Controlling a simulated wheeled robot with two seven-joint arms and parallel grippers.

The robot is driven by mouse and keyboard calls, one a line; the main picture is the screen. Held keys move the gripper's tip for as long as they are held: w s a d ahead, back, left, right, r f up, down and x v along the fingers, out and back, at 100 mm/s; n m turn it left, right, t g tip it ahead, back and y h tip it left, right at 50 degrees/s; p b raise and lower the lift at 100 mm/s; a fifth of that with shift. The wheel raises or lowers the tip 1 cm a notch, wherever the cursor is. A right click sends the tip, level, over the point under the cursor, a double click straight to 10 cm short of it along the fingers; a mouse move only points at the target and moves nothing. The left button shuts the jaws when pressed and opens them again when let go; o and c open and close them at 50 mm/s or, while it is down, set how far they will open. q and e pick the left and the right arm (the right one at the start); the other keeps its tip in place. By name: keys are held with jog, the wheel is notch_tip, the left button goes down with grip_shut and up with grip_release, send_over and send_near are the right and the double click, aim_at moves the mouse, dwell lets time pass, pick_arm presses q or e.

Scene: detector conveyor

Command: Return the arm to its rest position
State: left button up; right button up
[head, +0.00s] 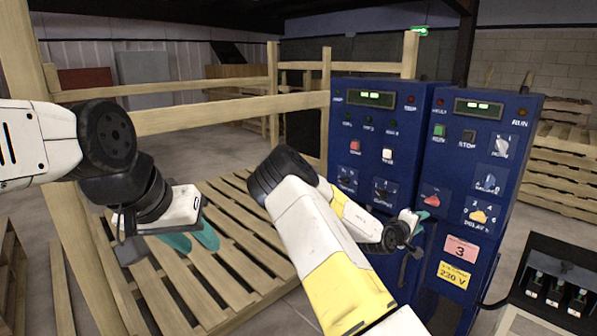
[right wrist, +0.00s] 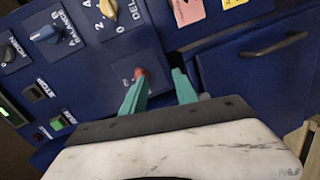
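My right gripper (head: 418,218) is in front of the right-hand blue control cabinet (head: 482,142), its fingers partly hidden in the head view. In the right wrist view its two teal fingers (right wrist: 158,76) are spread apart with nothing between them. The tip of one finger is close to or against a red knob (right wrist: 139,74) on the panel; I cannot tell if they touch. The red knob also shows in the head view (head: 431,200). My left gripper (head: 198,245) hangs at the left over a wooden pallet, teal fingers apart and empty.
The left-hand blue cabinet (head: 384,128) stands beside the other. Wooden rails (head: 200,115) and the pallet (head: 240,262) lie at the left. A black box with switches (head: 558,284) is at the lower right. A handle (right wrist: 274,45) juts out near the right gripper.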

jog(key=s+a+f+m+g+y, duration=0.35)
jog(key=s+a+m+y, duration=0.2)
jog(key=a, duration=0.25)
jog(key=s+a+r+y, duration=0.5)
jog(key=a+r, duration=0.2)
jog(key=a, duration=0.1)
jog(key=s+a+r+y, duration=0.4)
jog(key=a+r, duration=0.2)
jog(key=a, duration=0.3)
jog(key=s+a+r, duration=0.2)
jog(key=s+r, duration=0.3)
jog(key=s, duration=0.5)
jog(key=s+a+r, duration=0.2)
jog(key=s+r, duration=0.3)
jog(key=s, duration=0.4)
jog(key=shift+s+a+r, duration=0.3)
jog(key=shift+s+r, duration=0.05)
jog(key=shift+y, duration=0.25)
